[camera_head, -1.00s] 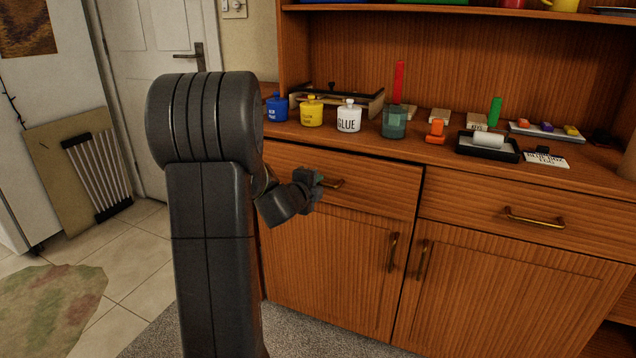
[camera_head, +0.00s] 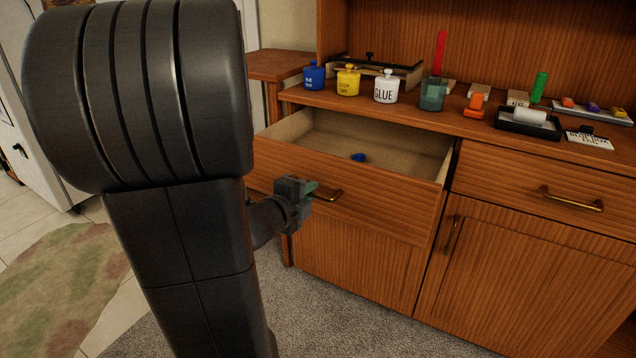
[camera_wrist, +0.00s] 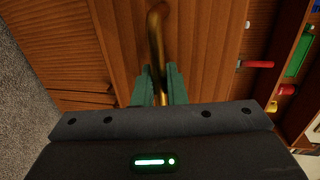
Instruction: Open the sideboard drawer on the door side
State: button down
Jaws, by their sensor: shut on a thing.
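The left sideboard drawer (camera_head: 350,205), on the door side, stands pulled well out, and its pale inside shows. In the wrist view the green fingers (camera_wrist: 160,86) sit on both sides of the brass handle (camera_wrist: 157,40). The right drawer (camera_head: 540,195) is shut.
On the sideboard top stand a blue pot (camera_head: 313,76), a yellow pot (camera_head: 348,82), a white glue pot (camera_head: 386,88), a teal cup (camera_head: 432,95) and a black tray (camera_head: 527,124). Cupboard doors (camera_head: 365,265) below are shut. A grey rug (camera_head: 330,320) covers the floor in front.

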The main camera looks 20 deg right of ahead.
jog(key=shift+s+a, duration=0.35)
jog(key=shift+a, duration=0.05)
jog(key=c, duration=1.5)
grip_release()
jog(key=shift+p+v, duration=1.75)
jog(key=shift+v, duration=5.15)
jog(key=shift+w+f, duration=0.1)
jog(key=shift+b+x, duration=1.75)
jog(key=shift+x, duration=5.1)
